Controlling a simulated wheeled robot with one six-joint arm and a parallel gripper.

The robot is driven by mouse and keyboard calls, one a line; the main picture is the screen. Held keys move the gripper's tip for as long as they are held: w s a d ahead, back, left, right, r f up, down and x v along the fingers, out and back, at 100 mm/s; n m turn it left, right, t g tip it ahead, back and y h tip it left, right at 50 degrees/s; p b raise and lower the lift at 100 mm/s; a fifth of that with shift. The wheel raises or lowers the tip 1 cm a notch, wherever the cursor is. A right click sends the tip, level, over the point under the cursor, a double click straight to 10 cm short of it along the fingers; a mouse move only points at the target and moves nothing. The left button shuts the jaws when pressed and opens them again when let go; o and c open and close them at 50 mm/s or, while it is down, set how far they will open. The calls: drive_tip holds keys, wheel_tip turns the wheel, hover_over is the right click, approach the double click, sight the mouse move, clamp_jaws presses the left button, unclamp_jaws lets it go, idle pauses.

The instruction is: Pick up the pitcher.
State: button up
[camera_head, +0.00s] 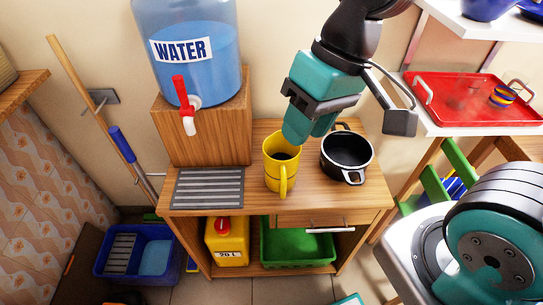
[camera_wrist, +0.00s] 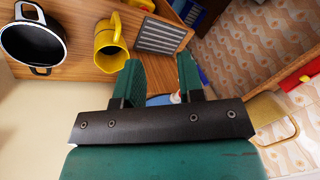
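The yellow pitcher (camera_head: 279,165) stands upright on the wooden cabinet top, its handle towards the camera. In the wrist view the pitcher (camera_wrist: 109,50) is at the top, left of the gap between my fingers. My gripper (camera_head: 308,132) is open, with its teal fingers pointing down behind and right of the pitcher's rim. In the head view one fingertip overlaps the rim; I cannot tell whether it touches. In the wrist view my gripper (camera_wrist: 158,66) has nothing between its fingers, and the pitcher lies beyond the left fingertip.
A black pot (camera_head: 347,158) stands close right of the pitcher. A grey drain grille (camera_head: 208,188) lies to its left. The water jug (camera_head: 190,60) stands on a wooden box (camera_head: 225,130) behind left. A red tray (camera_head: 465,98) is on the right shelf. Bare wood is in front of the pot.

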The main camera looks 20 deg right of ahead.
drive_tip(key=w+d+f+m+h+p, duration=0.1)
drive_tip(key=w+d+f+m+p, duration=0.15)
drive_tip(key=w+m, duration=0.45)
drive_tip(key=m+h+p, duration=0.2)
drive_tip(key=m+p, duration=0.1)
drive_tip(key=m, duration=0.2)
hover_over(297, 158)
drive_tip(key=w+d, duration=0.1)
drive_tip(key=w, duration=0.1)
wheel_tip(297, 158, down, 6)
drive_tip(key=shift+s+a+f+p, duration=0.15)
drive_tip(key=shift+f+p, duration=0.6)
drive_tip(key=shift+f, duration=3.4)
drive_tip(key=shift+s+d+f+p, duration=0.1)
drive_tip(key=shift+f+p, duration=0.65)
drive_tip(key=shift+f, duration=3.35)
drive_tip(key=shift+c, duration=0.4)
